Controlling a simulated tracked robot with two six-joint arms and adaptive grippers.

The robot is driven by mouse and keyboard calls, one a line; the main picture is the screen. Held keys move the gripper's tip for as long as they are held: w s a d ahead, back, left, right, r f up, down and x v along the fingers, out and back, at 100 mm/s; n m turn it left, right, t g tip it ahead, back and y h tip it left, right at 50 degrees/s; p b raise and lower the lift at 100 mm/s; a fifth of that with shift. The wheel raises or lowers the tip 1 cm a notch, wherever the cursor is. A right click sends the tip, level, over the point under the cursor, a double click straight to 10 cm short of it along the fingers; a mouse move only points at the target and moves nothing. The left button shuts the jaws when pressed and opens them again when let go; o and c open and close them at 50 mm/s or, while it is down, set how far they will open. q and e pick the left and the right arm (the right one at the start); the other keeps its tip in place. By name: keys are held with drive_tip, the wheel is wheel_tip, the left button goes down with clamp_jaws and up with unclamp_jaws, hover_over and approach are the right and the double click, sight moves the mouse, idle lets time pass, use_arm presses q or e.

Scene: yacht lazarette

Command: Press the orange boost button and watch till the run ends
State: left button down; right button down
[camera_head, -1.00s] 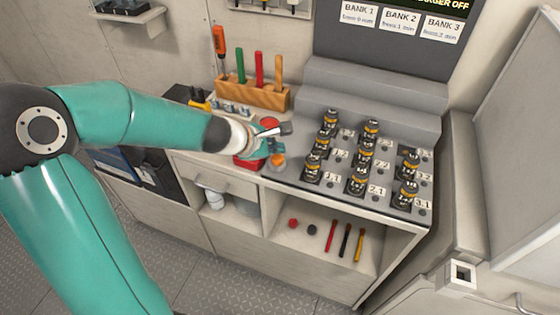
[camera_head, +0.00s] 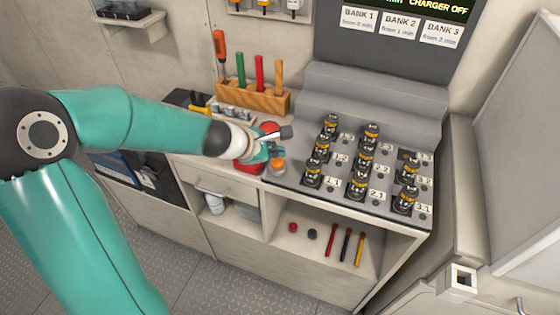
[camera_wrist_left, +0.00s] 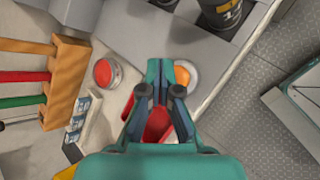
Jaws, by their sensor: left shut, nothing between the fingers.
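The orange button (camera_head: 277,167) sits at the left front part of the worktop, beside the battery panel. It also shows in the left wrist view (camera_wrist_left: 184,75), partly behind a fingertip. My left gripper (camera_head: 274,150) is shut and empty, with its tips just beside and above the button. In the left wrist view its tips (camera_wrist_left: 166,68) overlap the button's left edge; I cannot tell whether they touch it. My right gripper is not in view.
A round red button (camera_wrist_left: 107,72) lies near the gripper. Several black batteries (camera_head: 365,155) stand on the numbered panel to the right. A wooden rack (camera_head: 252,96) with coloured-handled tools stands behind. A lower shelf (camera_head: 300,250) holds sticks and small discs.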

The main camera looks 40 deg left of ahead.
sight(276, 163)
use_arm(q)
drive_tip(key=shift+f, duration=0.15)
drive_tip(key=shift+s+f+b, duration=0.1)
drive_tip(key=shift+f+b, duration=0.1)
drive_tip(key=shift+b, duration=0.25)
drive_tip(key=shift+f+b, duration=0.5)
idle(0.6)
idle(0.4)
drive_tip(key=shift+r+p, duration=0.9)
wheel_tip(276, 163, up, 5)
drive_tip(key=p, duration=0.5)
idle(0.4)
